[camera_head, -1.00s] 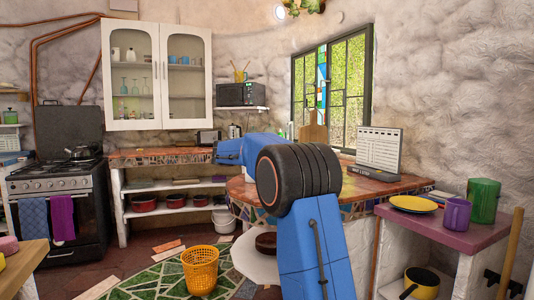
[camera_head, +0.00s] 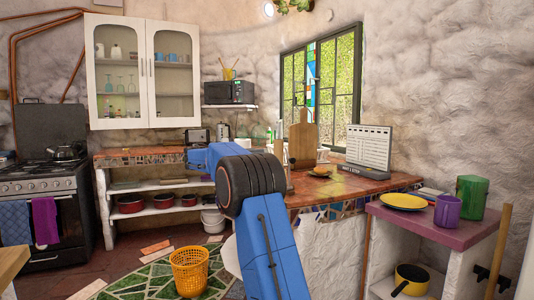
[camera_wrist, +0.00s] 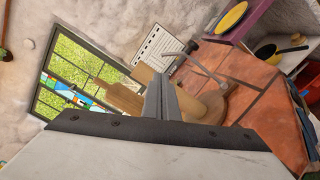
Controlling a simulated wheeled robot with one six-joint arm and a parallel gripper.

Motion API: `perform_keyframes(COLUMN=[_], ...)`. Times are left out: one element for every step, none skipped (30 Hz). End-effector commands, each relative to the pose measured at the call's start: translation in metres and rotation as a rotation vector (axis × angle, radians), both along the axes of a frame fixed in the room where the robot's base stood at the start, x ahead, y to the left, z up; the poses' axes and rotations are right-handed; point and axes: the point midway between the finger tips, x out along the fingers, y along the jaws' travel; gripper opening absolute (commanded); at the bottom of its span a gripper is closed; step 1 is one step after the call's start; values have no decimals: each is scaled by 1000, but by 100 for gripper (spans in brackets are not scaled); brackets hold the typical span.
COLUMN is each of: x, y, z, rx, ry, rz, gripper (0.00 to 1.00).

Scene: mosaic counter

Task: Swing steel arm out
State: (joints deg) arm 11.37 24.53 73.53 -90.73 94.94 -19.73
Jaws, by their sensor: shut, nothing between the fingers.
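In the wrist view, a thin steel arm (camera_wrist: 209,70) with a dark knob (camera_wrist: 191,47) stands just beyond my fingertips, to their upper right. It rises by a round wooden base (camera_wrist: 213,101) on the terracotta counter. In the head view, a slim upright steel rod (camera_head: 290,168) shows just right of my arm. My gripper (camera_wrist: 164,80) is shut and empty; its closed fingers overlap a pale wooden piece in the wrist view, and I cannot tell whether they touch it. My blue arm hides the gripper in the head view.
A cutting board (camera_head: 303,138) leans near the window. A calendar stand (camera_head: 368,150) and a small item on a board (camera_head: 320,172) are on the counter (camera_head: 352,188). A purple shelf (camera_head: 420,222) holds a yellow plate (camera_head: 403,201) and mugs at right.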

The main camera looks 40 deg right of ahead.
Motion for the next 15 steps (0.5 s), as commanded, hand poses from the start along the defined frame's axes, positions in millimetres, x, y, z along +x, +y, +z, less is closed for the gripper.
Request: perform_keyframes(x=[-2, -3, -5, -7, -8, -10, -11, -13, -15, -16, -17, -19, -20, -21, -22], y=[-5, -9, -14, -19, -24, -30, -35, -40, -47, -52, -56, -62, -66, -70, -74], z=[0, 0, 1, 1, 1, 1, 1, 1, 1, 2, 2, 2, 2, 2, 2], rx=[0, 0, -1, -1, -1, -1, -1, -1, -1, 0, -1, -1, -1, 0, -1], ry=[0, 0, 0, 0, 0, 0, 0, 0, 0, 0, 0, 0, 0, 0, 0], rz=[-2, -2, -3, -3, -3, -3, -3, -3, -3, -2, -3, -3, -3, -2, -2], gripper=[0, 0, 0, 0, 0, 0, 0, 0, 0, 0, 0, 0, 0, 0, 0])
